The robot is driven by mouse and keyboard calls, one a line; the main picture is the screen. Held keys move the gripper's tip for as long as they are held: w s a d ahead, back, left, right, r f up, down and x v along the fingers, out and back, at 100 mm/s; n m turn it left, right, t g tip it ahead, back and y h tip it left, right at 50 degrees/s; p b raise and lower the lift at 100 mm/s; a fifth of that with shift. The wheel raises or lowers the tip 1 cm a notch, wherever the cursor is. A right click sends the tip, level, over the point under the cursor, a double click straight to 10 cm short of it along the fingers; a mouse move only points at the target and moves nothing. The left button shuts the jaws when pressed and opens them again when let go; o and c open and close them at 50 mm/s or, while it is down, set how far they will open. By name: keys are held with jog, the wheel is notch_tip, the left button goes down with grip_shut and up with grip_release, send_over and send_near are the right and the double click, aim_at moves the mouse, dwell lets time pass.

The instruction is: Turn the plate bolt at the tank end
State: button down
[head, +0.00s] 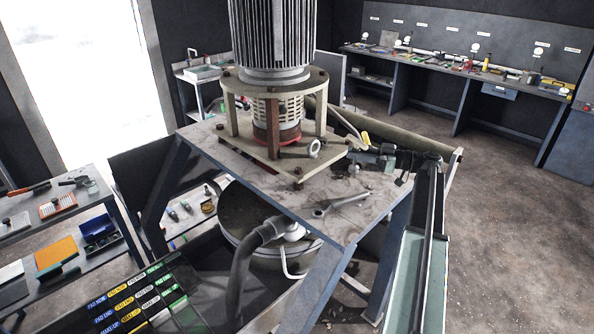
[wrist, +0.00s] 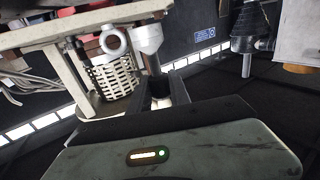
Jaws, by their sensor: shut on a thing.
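A pale base plate (head: 262,158) under the motor (head: 270,40) lies on the steel table. A rusty plate bolt (head: 298,172) stands at its near corner, and a pale ring (head: 314,148) stands on the plate. My gripper (head: 357,157) reaches in from the right, at the plate's right corner. In the wrist view, my gripper (wrist: 165,92) is shut on a dark shaft (wrist: 155,72) with a grey rounded head (wrist: 147,38). The head is beside the pale ring (wrist: 113,41). I cannot tell whether it touches the plate. Any bolt at that right corner is hidden by the gripper.
A round tank (head: 250,225) with a grey hose (head: 240,265) is below. A yellow-tipped thing (head: 365,138) stands close behind my gripper. Open floor (head: 510,230) lies to the right.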

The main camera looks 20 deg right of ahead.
jog(key=shift+w+a+n+g+y, duration=0.45)
jog(key=shift+w+a, duration=1.35)
jog(key=shift+a, duration=0.85)
jog(key=shift+w+a+n+g+y, duration=0.35)
jog(key=shift+w+a+g, duration=0.35)
jog(key=shift+w+a, duration=1.55)
jog(key=shift+w+a+n+g+y, duration=0.45)
jog(key=shift+w+a, duration=0.95)
jog(key=shift+a, duration=1.65)
jog(key=shift+f+b, duration=1.2)
jog(key=shift+a+h, duration=0.1)
jog(key=shift+h, duration=0.15)
